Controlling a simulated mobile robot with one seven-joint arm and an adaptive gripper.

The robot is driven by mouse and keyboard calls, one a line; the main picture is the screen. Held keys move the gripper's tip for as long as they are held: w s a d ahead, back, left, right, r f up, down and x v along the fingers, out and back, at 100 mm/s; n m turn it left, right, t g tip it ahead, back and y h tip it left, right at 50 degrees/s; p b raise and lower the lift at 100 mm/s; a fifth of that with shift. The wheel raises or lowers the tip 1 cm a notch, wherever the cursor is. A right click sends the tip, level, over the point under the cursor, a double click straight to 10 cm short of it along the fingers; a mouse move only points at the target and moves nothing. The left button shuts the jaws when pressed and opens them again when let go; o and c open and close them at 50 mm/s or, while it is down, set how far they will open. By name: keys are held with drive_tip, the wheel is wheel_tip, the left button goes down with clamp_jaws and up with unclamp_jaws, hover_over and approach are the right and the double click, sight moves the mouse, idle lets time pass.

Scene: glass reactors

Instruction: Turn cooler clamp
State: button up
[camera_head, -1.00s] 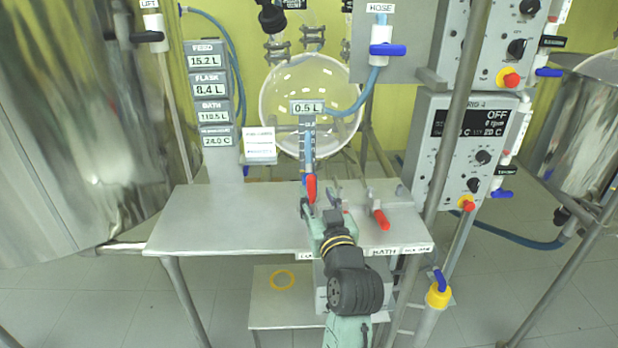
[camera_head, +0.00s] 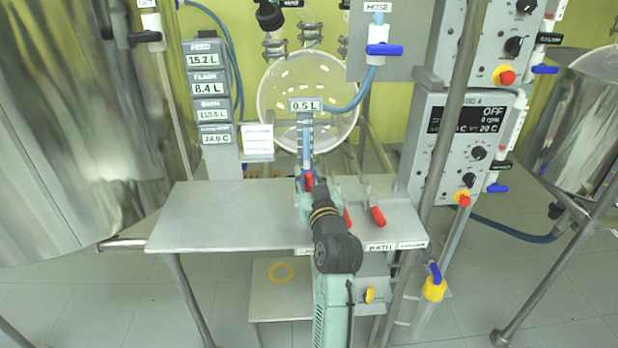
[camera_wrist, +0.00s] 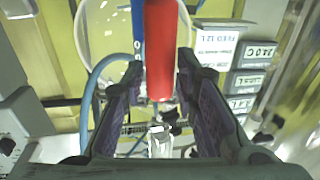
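A red clamp handle (camera_head: 309,181) stands at the back of the metal bench, below the glass column with the 0.5 L display. It is the leftmost of the red handles and is partly hidden by my gripper. My gripper (camera_head: 308,192) is right at it. In the wrist view the red handle (camera_wrist: 160,50) lies between the two fingertips, with a blue part beside it on the left. My gripper (camera_wrist: 159,75) is open, with narrow gaps beside the handle; I cannot tell whether either finger touches it. The leftmost bench label is mostly hidden by my arm.
Two more red handles, one partly hidden (camera_head: 347,216) and one in full view (camera_head: 377,216), are to the right. The bench (camera_head: 220,215) is clear on its left. A round glass flask (camera_head: 335,85) hangs behind. A control box (camera_head: 460,150) and steel post stand right.

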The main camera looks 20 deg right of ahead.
clamp_jaws()
drive_tip(key=shift+f, duration=0.1)
idle(0.5)
drive_tip(key=shift+s+f+t+b, duration=0.2)
drive_tip(key=shift+t+b, duration=0.1)
drive_tip(key=shift+b, duration=0.9)
drive_tip(key=shift+s+a+t+b, duration=0.15)
drive_tip(key=shift+s+t+b, duration=0.15)
drive_tip(key=shift+b, duration=0.8)
drive_tip(key=shift+r, duration=0.3)
drive_tip(key=shift+o, duration=1.7)
unclamp_jaws()
